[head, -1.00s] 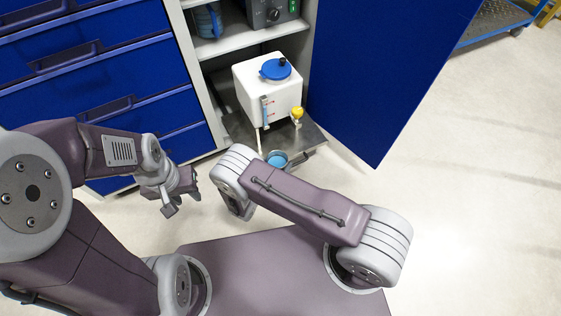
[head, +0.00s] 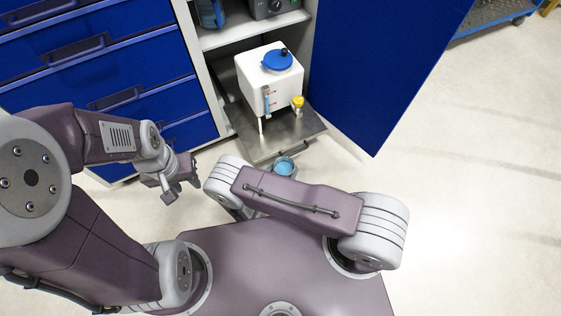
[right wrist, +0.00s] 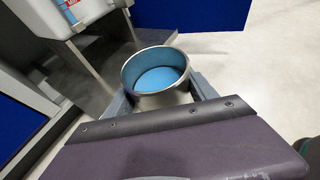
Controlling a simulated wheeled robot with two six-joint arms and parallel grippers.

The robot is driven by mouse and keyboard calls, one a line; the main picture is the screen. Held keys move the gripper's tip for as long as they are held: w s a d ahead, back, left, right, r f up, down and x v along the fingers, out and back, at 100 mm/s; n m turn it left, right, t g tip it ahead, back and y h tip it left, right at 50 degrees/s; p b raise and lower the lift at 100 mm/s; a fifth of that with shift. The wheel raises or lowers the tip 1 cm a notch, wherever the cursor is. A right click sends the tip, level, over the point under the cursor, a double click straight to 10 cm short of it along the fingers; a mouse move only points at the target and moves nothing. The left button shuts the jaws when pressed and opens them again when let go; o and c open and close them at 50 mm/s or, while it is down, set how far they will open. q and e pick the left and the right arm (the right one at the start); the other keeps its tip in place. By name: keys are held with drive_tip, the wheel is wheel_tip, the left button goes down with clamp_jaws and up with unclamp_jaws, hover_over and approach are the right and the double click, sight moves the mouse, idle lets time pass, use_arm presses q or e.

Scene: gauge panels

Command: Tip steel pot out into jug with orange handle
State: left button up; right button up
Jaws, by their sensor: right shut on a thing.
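The steel pot (head: 284,168) is round and open-topped, with blue contents inside. It is just in front of the cabinet's pull-out tray in the head view. In the right wrist view the pot (right wrist: 135,65) sits upright or nearly so between the fingers of my right gripper (right wrist: 160,92), which is shut on it. In the head view my right arm hides that gripper. My left gripper (head: 181,190) is open and empty, left of the pot. I cannot make out a jug with an orange handle.
A white tank (head: 268,82) with a blue lid and yellow tap stands on the steel tray (head: 312,130) in the open cabinet. A blue door (head: 380,70) stands open on the right. Blue drawers (head: 95,75) are on the left. The floor at right is clear.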

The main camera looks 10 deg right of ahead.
drive_tip(key=shift+s+d+p, duration=0.3)
drive_tip(key=shift+s, duration=0.6)
drive_tip(key=shift+s+d+p, duration=0.25)
drive_tip(key=shift+s+p, duration=0.05)
drive_tip(key=shift+s, duration=0.6)
idle(0.5)
